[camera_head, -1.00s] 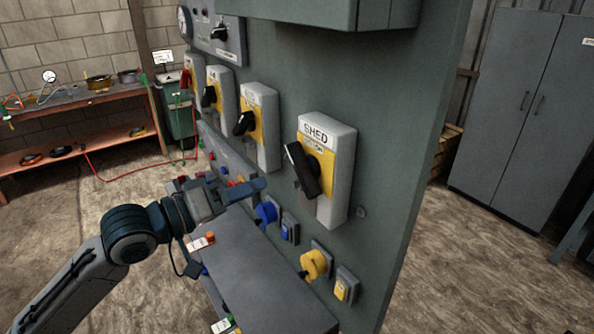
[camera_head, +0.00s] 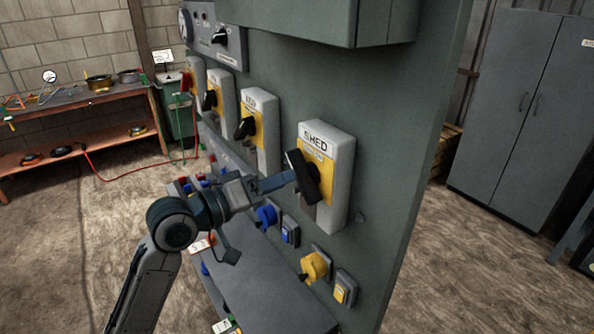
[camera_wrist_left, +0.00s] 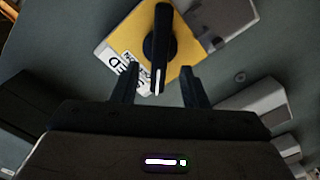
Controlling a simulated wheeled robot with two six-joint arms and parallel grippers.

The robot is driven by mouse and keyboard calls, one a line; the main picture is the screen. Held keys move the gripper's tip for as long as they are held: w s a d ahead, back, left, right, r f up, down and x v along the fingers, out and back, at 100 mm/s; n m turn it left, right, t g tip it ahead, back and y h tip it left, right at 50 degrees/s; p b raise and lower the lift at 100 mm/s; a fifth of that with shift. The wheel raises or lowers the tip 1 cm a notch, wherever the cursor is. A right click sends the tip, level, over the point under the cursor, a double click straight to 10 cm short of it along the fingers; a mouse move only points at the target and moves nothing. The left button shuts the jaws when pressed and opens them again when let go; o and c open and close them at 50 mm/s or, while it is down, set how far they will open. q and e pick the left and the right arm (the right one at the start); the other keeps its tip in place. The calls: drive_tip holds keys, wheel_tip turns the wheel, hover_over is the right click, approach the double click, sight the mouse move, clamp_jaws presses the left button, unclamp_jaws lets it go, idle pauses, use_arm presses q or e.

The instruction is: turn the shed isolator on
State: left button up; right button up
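The shed isolator (camera_head: 341,165) is a white box with a yellow plate and a "SHED" label, fixed to the green panel. Its black handle (camera_head: 301,176) slants across the yellow plate. My left gripper (camera_head: 287,181) points at the handle, its fingertips at or very near it in the head view. In the left wrist view the isolator's yellow plate (camera_wrist_left: 183,66) and black handle (camera_wrist_left: 160,45) show ahead. The left gripper (camera_wrist_left: 158,86) is open there, with the handle's white-marked end between its two fingers; contact cannot be told. My right gripper is out of view.
More isolators (camera_head: 261,118) with black handles line the panel to the left. Blue (camera_head: 267,214) and yellow (camera_head: 314,266) sockets sit below, above a grey desk-like surface (camera_head: 262,285). A grey box overhangs the panel top. Open floor lies to the right before a grey cabinet (camera_head: 520,110).

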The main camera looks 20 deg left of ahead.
sight(297, 181)
use_arm(q)
drive_tip(key=shift+p+x, duration=0.75)
drive_tip(key=shift+x, duration=1.65)
clamp_jaws()
